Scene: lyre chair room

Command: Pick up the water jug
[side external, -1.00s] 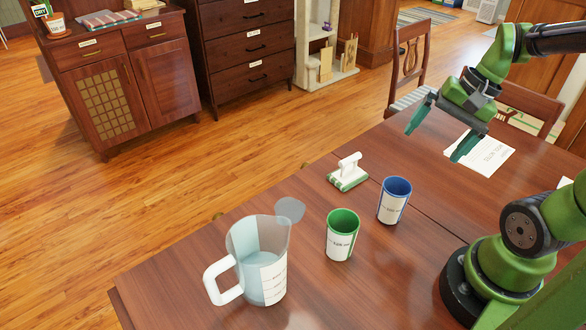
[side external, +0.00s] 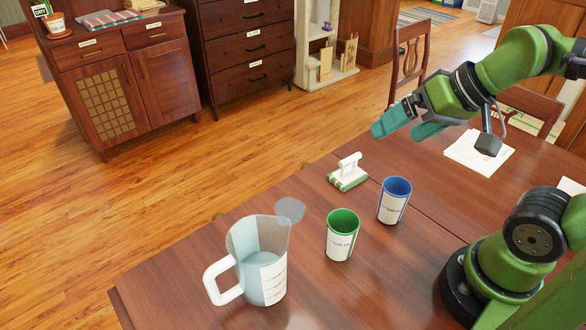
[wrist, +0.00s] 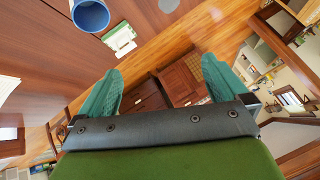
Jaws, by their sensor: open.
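The water jug (side external: 261,262) is a clear pitcher with a white handle and a printed label. It stands upright near the table's left end in the side view, its handle toward the left. My gripper (side external: 402,130) is open and empty, raised above the table at the upper right, well away from the jug. In the wrist view my gripper's two teal fingers (wrist: 160,88) are spread with nothing between them. The jug is not in the wrist view.
A green cup (side external: 341,240) and a blue cup (side external: 394,203) stand right of the jug. A white-handled block (side external: 348,175) lies behind them. Papers (side external: 470,160) lie at the back right. The wooden table (side external: 190,285) is clear around the jug's left. A chair (side external: 408,60) stands behind.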

